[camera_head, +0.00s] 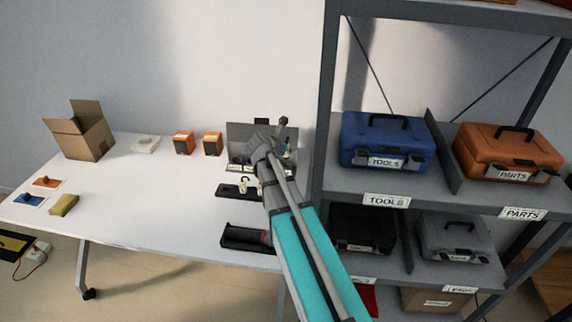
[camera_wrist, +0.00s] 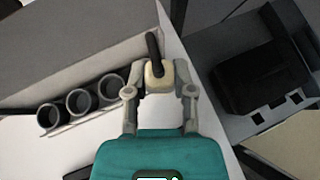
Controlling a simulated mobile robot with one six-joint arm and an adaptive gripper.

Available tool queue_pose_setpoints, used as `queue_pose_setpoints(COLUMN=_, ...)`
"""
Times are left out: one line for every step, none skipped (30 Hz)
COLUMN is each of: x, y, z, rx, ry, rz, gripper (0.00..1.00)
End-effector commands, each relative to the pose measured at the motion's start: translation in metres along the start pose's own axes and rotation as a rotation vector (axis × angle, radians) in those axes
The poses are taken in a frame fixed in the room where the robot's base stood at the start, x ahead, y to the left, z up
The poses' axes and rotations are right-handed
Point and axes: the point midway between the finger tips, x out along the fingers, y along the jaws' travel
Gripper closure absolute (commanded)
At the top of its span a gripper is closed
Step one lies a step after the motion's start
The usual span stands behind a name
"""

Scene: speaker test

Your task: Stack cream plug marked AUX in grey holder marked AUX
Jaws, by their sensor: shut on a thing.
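My gripper (camera_wrist: 160,88) is shut on a cream plug (camera_wrist: 157,73) with a black cable end, seen in the wrist view. Any marking on the plug cannot be read. Three grey round holders (camera_wrist: 80,102) stand in a row to the left of the gripper, apart from the plug, with dark open tops. White label strips run along their front, but I cannot read which is AUX. In the head view, my arm covers much of the area before the grey panel (camera_head: 240,132), and the held plug cannot be made out there.
A black tray (camera_head: 226,190) with a small cream piece (camera_head: 243,185) and a longer black tray (camera_head: 240,238) lie near my arm. Two orange speakers (camera_head: 184,142) stand at the back. A grey shelf (camera_head: 326,130) with cases rises close on the right. The table's middle is clear.

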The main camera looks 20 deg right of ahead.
Motion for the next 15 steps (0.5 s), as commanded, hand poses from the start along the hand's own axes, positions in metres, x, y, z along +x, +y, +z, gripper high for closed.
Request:
queue_pose_setpoints(x=0.009, y=0.003, z=-0.007, rx=0.0, ry=0.0, rz=0.0, gripper=1.0)
queue_pose_setpoints(x=0.013, y=0.004, z=-0.008, rx=0.0, ry=0.0, rz=0.0, gripper=1.0)
queue_pose_setpoints(x=0.017, y=0.006, z=-0.01, rx=0.0, ry=0.0, rz=0.0, gripper=1.0)
queue_pose_setpoints(x=0.02, y=0.007, z=-0.011, rx=0.0, ry=0.0, rz=0.0, gripper=1.0)
queue_pose_setpoints(x=0.024, y=0.009, z=-0.013, rx=0.0, ry=0.0, rz=0.0, gripper=1.0)
queue_pose_setpoints(x=0.028, y=0.011, z=-0.014, rx=0.0, ry=0.0, rz=0.0, gripper=1.0)
queue_pose_setpoints(x=0.031, y=0.012, z=-0.016, rx=0.0, ry=0.0, rz=0.0, gripper=1.0)
queue_pose_setpoints(x=0.035, y=0.013, z=-0.017, rx=-0.001, ry=0.0, rz=-0.001, gripper=1.0)
queue_pose_setpoints(x=0.038, y=0.015, z=-0.018, rx=-0.001, ry=0.0, rz=0.0, gripper=1.0)
queue_pose_setpoints(x=0.041, y=0.016, z=-0.019, rx=-0.001, ry=0.0, rz=-0.001, gripper=1.0)
queue_pose_setpoints(x=0.044, y=0.017, z=-0.02, rx=-0.001, ry=0.0, rz=-0.001, gripper=1.0)
queue_pose_setpoints(x=0.046, y=0.019, z=-0.021, rx=-0.001, ry=0.0, rz=-0.001, gripper=1.0)
queue_pose_setpoints(x=0.048, y=0.019, z=-0.022, rx=-0.001, ry=0.0, rz=-0.001, gripper=1.0)
queue_pose_setpoints(x=0.05, y=0.02, z=-0.022, rx=-0.001, ry=0.0, rz=-0.001, gripper=1.0)
queue_pose_setpoints(x=0.051, y=0.021, z=-0.022, rx=-0.001, ry=0.0, rz=-0.001, gripper=1.0)
